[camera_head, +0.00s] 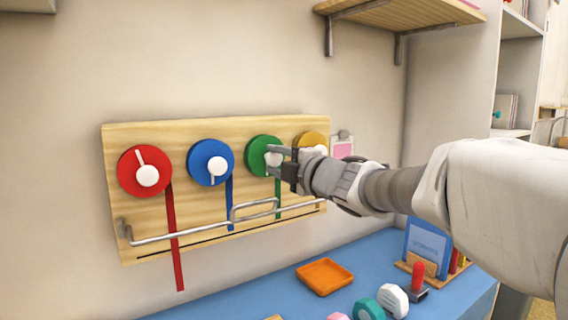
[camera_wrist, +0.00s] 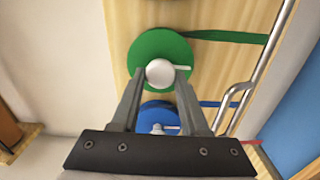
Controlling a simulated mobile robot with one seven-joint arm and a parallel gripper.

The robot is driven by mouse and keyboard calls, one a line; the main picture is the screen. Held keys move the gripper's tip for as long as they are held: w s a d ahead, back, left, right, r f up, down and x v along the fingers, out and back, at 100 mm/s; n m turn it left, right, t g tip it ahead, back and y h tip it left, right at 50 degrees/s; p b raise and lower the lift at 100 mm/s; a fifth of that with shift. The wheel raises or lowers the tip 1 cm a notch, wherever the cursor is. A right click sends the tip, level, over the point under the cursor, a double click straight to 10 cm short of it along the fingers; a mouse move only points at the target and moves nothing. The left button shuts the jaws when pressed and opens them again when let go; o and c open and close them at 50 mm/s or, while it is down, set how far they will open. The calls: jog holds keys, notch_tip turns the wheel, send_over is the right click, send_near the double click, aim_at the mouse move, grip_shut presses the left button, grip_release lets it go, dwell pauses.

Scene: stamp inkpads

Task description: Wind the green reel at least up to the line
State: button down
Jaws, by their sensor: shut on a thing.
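The green reel (camera_head: 258,147) is mounted on a wooden board (camera_head: 140,225) on the wall, third from the left. Its white knob (camera_wrist: 160,73) sits between my fingertips, and my gripper (camera_head: 280,157) is shut on it. In the wrist view my gripper (camera_wrist: 160,80) reaches across the face of the green reel (camera_wrist: 148,50). A green strap (camera_head: 278,187) hangs from the reel and passes behind a metal rail. A thin dark line (camera_head: 205,239) runs along the board's lower part.
A red reel (camera_head: 128,172), a blue reel (camera_head: 200,168) and a yellow reel (camera_head: 308,139) share the board. The red strap (camera_head: 178,270) hangs below the line. The metal rail (camera_head: 180,236) with a raised loop stands out in front. Below, a blue table (camera_head: 255,300) holds an orange tray (camera_head: 325,264).

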jog(key=shift+c, duration=2.2)
grip_release()
jog(key=shift+s+d, duration=0.1)
jog(key=p+v, duration=0.3)
jog(key=v, duration=1.4)
jog(key=shift+d, duration=0.15)
